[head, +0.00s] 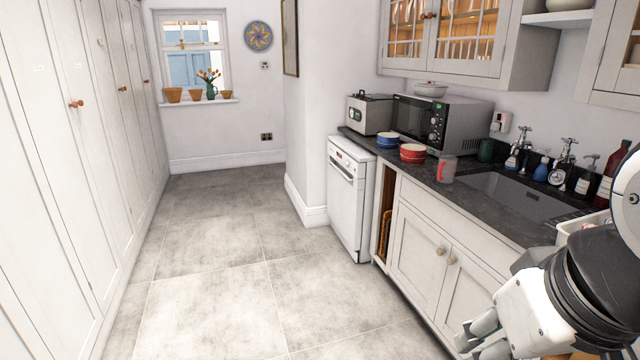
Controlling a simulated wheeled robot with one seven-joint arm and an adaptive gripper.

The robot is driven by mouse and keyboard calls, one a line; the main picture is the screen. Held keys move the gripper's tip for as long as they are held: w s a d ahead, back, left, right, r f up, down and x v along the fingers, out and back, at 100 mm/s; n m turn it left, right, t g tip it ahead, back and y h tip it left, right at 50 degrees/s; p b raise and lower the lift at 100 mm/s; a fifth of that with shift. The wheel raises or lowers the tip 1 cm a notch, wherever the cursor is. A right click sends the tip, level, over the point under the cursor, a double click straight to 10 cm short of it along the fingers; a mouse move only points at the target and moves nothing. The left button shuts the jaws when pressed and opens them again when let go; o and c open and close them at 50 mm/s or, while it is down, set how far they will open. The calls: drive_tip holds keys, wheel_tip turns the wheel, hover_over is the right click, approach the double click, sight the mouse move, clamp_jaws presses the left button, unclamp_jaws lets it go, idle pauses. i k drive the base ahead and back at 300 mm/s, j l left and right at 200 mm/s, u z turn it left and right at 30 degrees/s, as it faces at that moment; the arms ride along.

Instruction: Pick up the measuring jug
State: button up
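A small see-through vessel with red on its side, which looks like the measuring jug (446,169), stands upright on the dark worktop (415,166), just left of the sink. It is small in the head view, so its handle and markings are hard to make out. My gripper (474,346) is at the bottom right, in front of the lower cupboards and well below the worktop. It is apart from the jug, and no object shows between its fingers. Its fingers are partly cut off by the frame edge, so I cannot tell how wide they are.
Red bowls (413,153) and blue bowls (387,140) stand left of the jug, before the microwave (440,121). Taps and bottles (611,173) line the back of the sink (515,195). Wall cabinets (455,40) hang above. The tiled floor (215,285) is clear.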

sight(447, 165)
drive_tip(key=i+z, duration=0.15)
drive_tip(key=i, duration=0.35)
drive_tip(key=i+j+z, duration=0.15)
drive_tip(key=i, duration=0.4)
drive_tip(key=i+j+z, duration=0.1)
drive_tip(key=i, duration=0.4)
drive_tip(key=i+j+z, duration=0.3)
drive_tip(key=i+z, duration=0.15)
drive_tip(key=i+j+z, duration=0.95)
drive_tip(key=j, duration=0.15)
drive_tip(key=k+l, duration=0.05)
drive_tip(key=k, duration=0.05)
